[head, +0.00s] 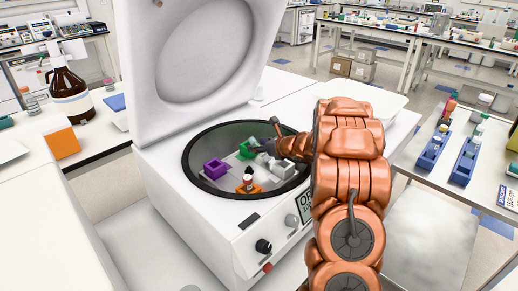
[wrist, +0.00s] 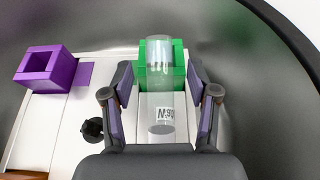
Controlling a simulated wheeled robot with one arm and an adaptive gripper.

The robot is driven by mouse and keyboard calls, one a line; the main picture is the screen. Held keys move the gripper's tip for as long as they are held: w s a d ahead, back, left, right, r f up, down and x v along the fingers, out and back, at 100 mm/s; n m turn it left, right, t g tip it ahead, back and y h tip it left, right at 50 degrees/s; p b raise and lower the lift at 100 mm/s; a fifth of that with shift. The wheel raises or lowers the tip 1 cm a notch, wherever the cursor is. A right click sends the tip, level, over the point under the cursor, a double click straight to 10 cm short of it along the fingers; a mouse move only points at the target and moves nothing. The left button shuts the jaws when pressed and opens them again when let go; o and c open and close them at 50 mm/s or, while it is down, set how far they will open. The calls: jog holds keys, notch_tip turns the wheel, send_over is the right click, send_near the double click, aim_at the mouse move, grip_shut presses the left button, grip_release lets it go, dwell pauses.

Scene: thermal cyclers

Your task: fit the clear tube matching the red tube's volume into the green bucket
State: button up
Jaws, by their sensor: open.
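The green bucket (head: 246,149) sits on the rotor inside the open centrifuge; it also shows in the wrist view (wrist: 178,75), between my fingers. A clear tube (wrist: 160,115) with a printed label overlaps the green bucket there, its far end within the bucket's outline; its exact seating depth is unclear. My gripper (wrist: 160,95) is open, fingers on both sides of the tube with gaps between. In the head view my gripper (head: 264,146) is down in the bowl, small and partly hidden.
A purple bucket (head: 215,168) and a grey bucket (head: 283,167) share the rotor. The bowl rim (head: 190,160) surrounds it and the raised lid (head: 205,45) stands behind. Blue racks with tubes (head: 466,160) are on the right table.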

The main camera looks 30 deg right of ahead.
jog(key=shift+c, duration=0.3)
jog(key=c, duration=1)
jog(key=shift+r+b, duration=0.6)
jog(key=shift+r, duration=4.4)
